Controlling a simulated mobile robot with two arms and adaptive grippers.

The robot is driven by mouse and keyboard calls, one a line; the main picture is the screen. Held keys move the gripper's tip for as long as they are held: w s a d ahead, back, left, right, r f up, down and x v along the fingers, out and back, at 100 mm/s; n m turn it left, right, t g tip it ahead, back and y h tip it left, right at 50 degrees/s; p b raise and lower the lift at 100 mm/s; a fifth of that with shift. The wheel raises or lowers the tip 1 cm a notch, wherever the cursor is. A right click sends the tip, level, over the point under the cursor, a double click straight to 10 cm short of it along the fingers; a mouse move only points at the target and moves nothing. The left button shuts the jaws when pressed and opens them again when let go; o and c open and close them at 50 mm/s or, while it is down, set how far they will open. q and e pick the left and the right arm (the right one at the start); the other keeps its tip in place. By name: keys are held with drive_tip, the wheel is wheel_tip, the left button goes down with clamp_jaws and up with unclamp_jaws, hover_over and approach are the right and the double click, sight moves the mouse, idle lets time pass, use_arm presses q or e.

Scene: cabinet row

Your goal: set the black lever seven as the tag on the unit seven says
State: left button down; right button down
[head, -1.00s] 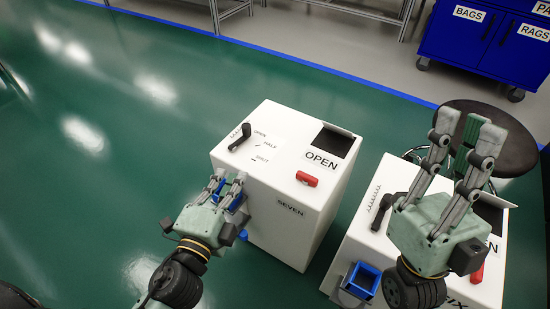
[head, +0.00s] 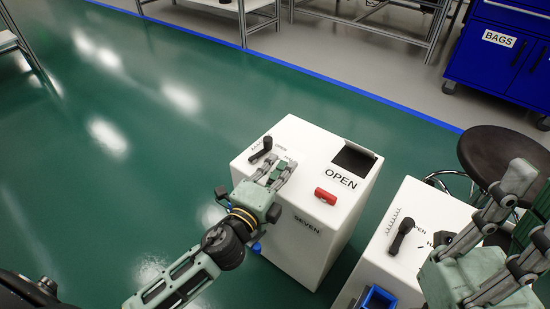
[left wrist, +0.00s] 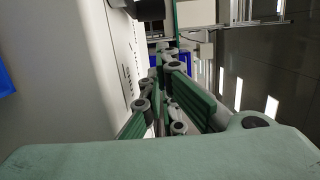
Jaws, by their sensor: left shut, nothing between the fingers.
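Unit seven (head: 300,255) is a white box marked SEVEN on its front. Its black lever (head: 262,150) is on the top at the left, with its handle slanting away to the upper right. An OPEN mark is beside it; the other marks are covered by my gripper. The large tag (head: 341,178) on top reads OPEN. My left gripper (head: 281,166) is shut and empty, over the unit's top just right of and nearer than the lever. In the left wrist view a dark part (left wrist: 150,9), perhaps the lever, shows beyond the fingers. My right gripper (head: 532,178) is open at the right edge.
A red handle (head: 325,196) and a dark square opening (head: 354,160) are on unit seven's top. A second white unit (head: 432,200) with its own black lever (head: 402,236) stands to the right. A dark round stool (head: 500,155) is behind it. Floor on the left is clear.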

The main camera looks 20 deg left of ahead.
use_arm(q)
drive_tip(key=shift+w+a, duration=0.95)
drive_tip(key=shift+w, duration=0.25)
drive_tip(key=shift+w+a, duration=0.1)
drive_tip(key=shift+w+a+r, duration=0.1)
drive_tip(key=shift+w+a, duration=0.2)
drive_tip(key=shift+w, duration=0.3)
drive_tip(key=shift+w+r+p, duration=0.1)
drive_tip(key=shift+p, duration=0.35)
drive_tip(key=shift+w+a, duration=0.1)
